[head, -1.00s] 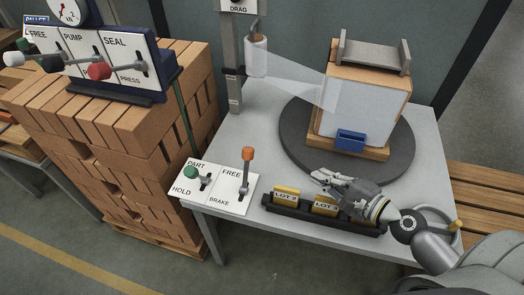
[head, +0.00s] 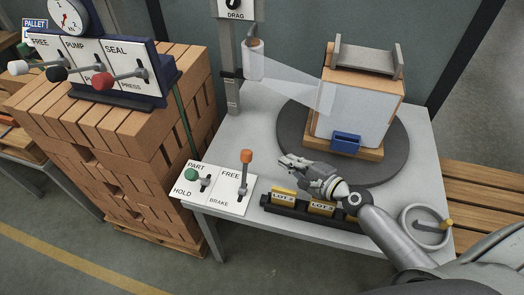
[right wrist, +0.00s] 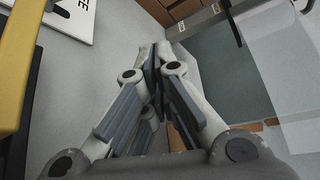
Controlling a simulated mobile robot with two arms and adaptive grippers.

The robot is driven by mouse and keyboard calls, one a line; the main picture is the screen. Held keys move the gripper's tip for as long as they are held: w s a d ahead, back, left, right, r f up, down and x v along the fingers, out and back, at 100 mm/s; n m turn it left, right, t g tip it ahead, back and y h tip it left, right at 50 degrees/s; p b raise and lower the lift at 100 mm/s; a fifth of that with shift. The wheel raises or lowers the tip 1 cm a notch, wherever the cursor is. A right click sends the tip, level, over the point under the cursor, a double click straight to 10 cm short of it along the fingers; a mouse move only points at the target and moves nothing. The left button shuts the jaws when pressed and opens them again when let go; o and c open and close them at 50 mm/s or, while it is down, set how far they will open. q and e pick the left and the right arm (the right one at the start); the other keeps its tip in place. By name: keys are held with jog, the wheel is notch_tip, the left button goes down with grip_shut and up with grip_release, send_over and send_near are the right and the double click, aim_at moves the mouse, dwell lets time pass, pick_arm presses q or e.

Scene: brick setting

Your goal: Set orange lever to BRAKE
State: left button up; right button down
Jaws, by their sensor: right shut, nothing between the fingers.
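The orange lever (head: 245,157) stands up from a white panel (head: 216,190) at the front left of the grey table. Its label reads FREE at the upper end and BRAKE at the lower end, and the orange knob is at the FREE end. A green-knobbed lever (head: 191,174) marked PART and HOLD is to its left on the same panel. My right gripper (head: 283,161) is shut and empty, a short way right of the orange knob and apart from it. In the right wrist view its fingers (right wrist: 158,50) meet. My left gripper is not in view.
A tray of yellow LOT tags (head: 285,196) lies below my right gripper. A dark turntable (head: 395,162) with a wrapped brick stack (head: 352,105) stands behind it. A grey post (head: 231,70) holds a film roll. Another lever panel (head: 95,60) is at upper left.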

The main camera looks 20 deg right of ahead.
aim_at(245, 170)
jog(key=x, duration=0.9)
jog(key=shift+w+a, duration=0.15)
jog(key=shift+w, duration=0.15)
jog(key=s+a+p, duration=0.1)
jog(key=s+a+r+p, duration=0.1)
jog(key=p, duration=0.1)
jog(key=shift+s+a+r, duration=0.3)
jog(key=shift+a, duration=0.05)
